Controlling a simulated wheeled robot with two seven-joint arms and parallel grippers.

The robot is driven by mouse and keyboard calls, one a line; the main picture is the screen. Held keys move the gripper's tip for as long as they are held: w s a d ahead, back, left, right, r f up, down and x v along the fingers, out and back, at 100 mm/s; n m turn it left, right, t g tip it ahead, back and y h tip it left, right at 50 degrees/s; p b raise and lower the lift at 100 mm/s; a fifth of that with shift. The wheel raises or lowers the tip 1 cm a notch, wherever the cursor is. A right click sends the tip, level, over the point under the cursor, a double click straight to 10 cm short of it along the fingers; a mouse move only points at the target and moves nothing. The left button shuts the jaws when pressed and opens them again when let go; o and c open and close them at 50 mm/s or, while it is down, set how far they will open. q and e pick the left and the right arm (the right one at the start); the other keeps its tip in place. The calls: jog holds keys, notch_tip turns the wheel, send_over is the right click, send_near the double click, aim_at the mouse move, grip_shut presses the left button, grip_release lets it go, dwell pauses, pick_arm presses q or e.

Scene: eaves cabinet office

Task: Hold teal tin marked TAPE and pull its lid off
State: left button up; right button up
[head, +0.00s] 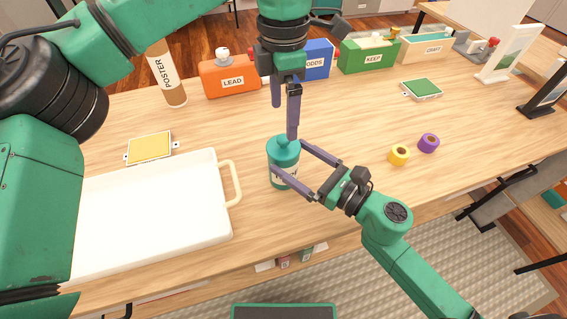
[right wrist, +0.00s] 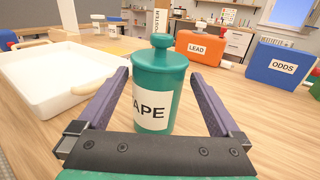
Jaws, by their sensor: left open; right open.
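The teal tin (head: 283,174) stands upright on the table near its front edge, its lid with a round knob (head: 283,142) on top. In the right wrist view the tin (right wrist: 152,97) shows part of a white label reading "APE", and the lid (right wrist: 160,55) sits on it. My right gripper (head: 302,168) is open, with one finger on each side of the tin's body; I cannot tell whether they touch it. My left gripper (head: 284,122) is open and points down just above the lid's knob. Its fingers partly overlap in the head view.
A white tray (head: 205,233) with a handle lies left of the tin. A yellow pad (head: 150,147) is behind the tray. Yellow (head: 399,155) and purple (head: 428,143) tape rolls lie right. The orange LEAD box (head: 230,78), blue ODDS box (head: 318,62) and POSTER tube (head: 168,76) stand behind.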

aim_at(283, 138)
pick_arm(q)
jog(key=shift+s+r, duration=0.1)
jog(key=shift+s, duration=0.05)
pick_arm(e)
jog(key=x, duration=0.2)
jog(key=shift+w+a+r, duration=0.1)
jog(key=shift+a+r, duration=0.05)
jog(key=shift+a, duration=0.15)
jog(key=shift+w+a, duration=0.35)
grip_shut()
pick_arm(q)
jog(key=shift+s+h, duration=0.25)
jog(key=shift+h, duration=0.25)
pick_arm(e)
jog(key=shift+d, duration=0.1)
pick_arm(q)
jog(key=a+r+t+h, duration=0.1)
jog(key=a+r+h, duration=0.2)
jog(key=a, duration=0.2)
jog(key=x, duration=0.8)
jog(key=d+x, duration=0.1)
jog(key=x, duration=0.3)
jog(key=shift+s+r, duration=0.2)
jog(key=c, duration=1.2)
jog(key=shift+r, duration=0.15)
